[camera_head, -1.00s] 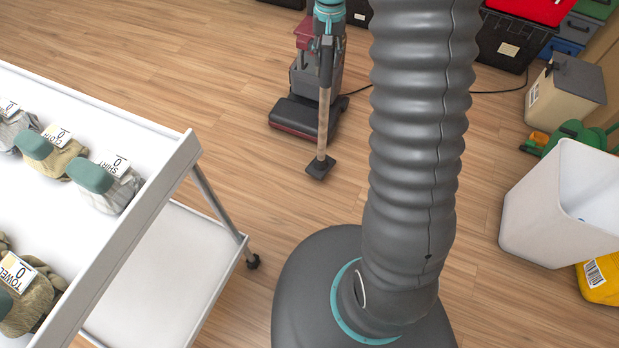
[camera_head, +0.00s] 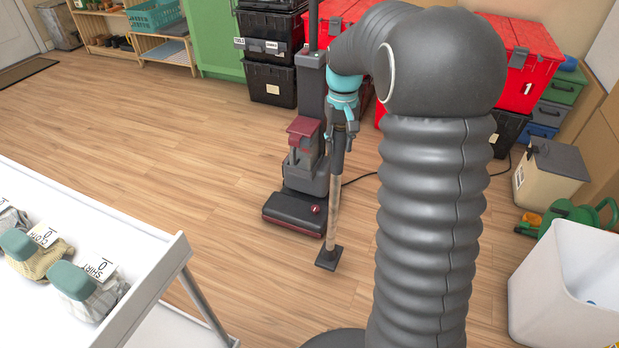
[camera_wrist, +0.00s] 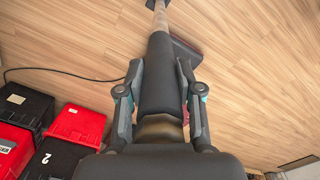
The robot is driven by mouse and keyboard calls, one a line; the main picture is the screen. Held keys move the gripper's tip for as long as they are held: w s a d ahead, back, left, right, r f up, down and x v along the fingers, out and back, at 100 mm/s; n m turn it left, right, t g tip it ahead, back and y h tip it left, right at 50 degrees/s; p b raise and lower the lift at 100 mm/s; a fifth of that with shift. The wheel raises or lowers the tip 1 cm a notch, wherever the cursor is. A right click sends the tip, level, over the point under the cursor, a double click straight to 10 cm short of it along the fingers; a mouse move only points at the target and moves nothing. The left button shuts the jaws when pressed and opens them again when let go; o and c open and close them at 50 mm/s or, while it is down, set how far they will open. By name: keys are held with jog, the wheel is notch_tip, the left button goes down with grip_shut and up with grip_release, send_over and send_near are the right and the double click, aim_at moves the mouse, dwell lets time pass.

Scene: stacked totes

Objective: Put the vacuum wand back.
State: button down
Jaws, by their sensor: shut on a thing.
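The vacuum wand (camera_head: 334,200) hangs nearly upright in the head view, with a dark grip at the top, a tan tube and a small dark nozzle at the bottom, near the floor. My gripper (camera_head: 341,128) is shut on its dark upper part. In the wrist view my gripper (camera_wrist: 160,85) has a finger on each side of the wand's dark handle (camera_wrist: 160,72). The upright vacuum (camera_head: 305,165), grey with a dark red and black base, stands just left of and behind the wand. I cannot tell whether the nozzle touches the floor.
Black and red totes (camera_head: 520,65) are stacked behind my arm. A white cart (camera_head: 150,255) with labelled bundles stands at left. A white bin (camera_head: 565,285) and a beige box (camera_head: 548,175) are at right. A cable (camera_head: 358,180) lies on the floor. The floor at left is open.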

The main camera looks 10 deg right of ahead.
jog(key=w+a+f, duration=0.1)
jog(key=a+f, duration=0.6)
jog(key=f, duration=0.1)
jog(key=shift+a+f, duration=0.2)
jog(key=shift+a, duration=0.05)
jog(key=shift+f, duration=0.15)
jog(key=c, duration=0.7)
grip_release()
jog(key=shift+c, duration=0.2)
notch_tip(320, 180, up, 12)
jog(key=s+r+t, duration=0.1)
jog(key=s+r, duration=0.3)
jog(key=s, duration=0.3)
jog(key=s+r+t, duration=0.2)
jog(key=s+r, duration=0.2)
jog(key=s, duration=0.3)
jog(key=s+f+t, duration=0.2)
jog(key=s, duration=1.4)
jog(key=shift+s+f+t+p, duration=0.15)
jog(key=shift+f+t+p, duration=0.15)
jog(key=shift+f, duration=0.1)
